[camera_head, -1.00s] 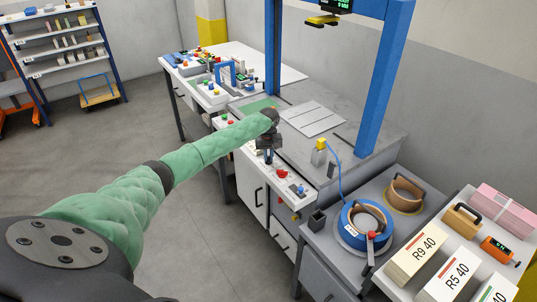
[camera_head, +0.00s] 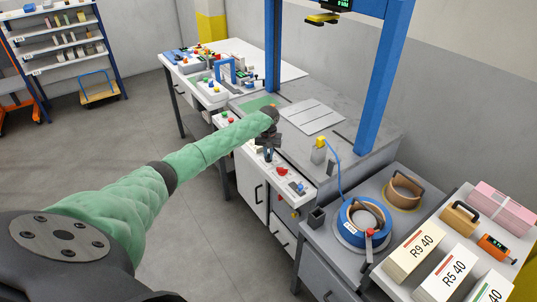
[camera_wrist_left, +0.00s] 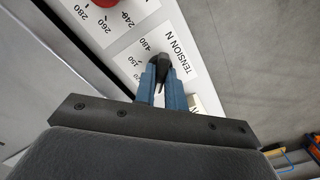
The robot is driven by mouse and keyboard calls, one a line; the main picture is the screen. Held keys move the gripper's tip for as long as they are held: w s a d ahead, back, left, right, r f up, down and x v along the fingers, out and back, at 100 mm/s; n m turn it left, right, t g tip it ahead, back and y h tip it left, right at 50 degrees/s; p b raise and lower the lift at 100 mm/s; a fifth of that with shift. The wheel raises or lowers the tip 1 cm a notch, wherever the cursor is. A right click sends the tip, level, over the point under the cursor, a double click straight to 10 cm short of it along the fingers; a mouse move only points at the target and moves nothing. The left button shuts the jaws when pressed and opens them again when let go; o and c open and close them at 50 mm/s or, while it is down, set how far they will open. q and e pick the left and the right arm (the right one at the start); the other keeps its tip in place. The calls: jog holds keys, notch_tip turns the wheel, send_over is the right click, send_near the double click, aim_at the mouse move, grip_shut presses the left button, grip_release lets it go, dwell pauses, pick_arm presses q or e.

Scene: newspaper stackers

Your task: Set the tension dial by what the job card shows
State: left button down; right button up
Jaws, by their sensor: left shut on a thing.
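My left gripper (camera_head: 268,153) is over the white front control panel (camera_head: 293,188) of the grey bench. In the left wrist view the blue fingers (camera_wrist_left: 163,82) are shut on the black tension dial (camera_wrist_left: 167,65). The dial sits on a white label (camera_wrist_left: 185,35) marked "TENSION N", with numbers around it. The fingers hide part of the dial and its scale, so I cannot tell its exact setting. I cannot make out a job card in either view. My right gripper is not in view.
A red knob (camera_wrist_left: 105,3) with its own scale is close to the dial. Blue posts (camera_head: 385,75) rise from the bench. A blue strap reel (camera_head: 350,240) and several labelled cartons (camera_head: 412,252) are at the right.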

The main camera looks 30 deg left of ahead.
aim_at(268, 155)
pick_arm(q)
jog(key=c, duration=1.5)
grip_release()
jog(key=shift+o, duration=0.2)
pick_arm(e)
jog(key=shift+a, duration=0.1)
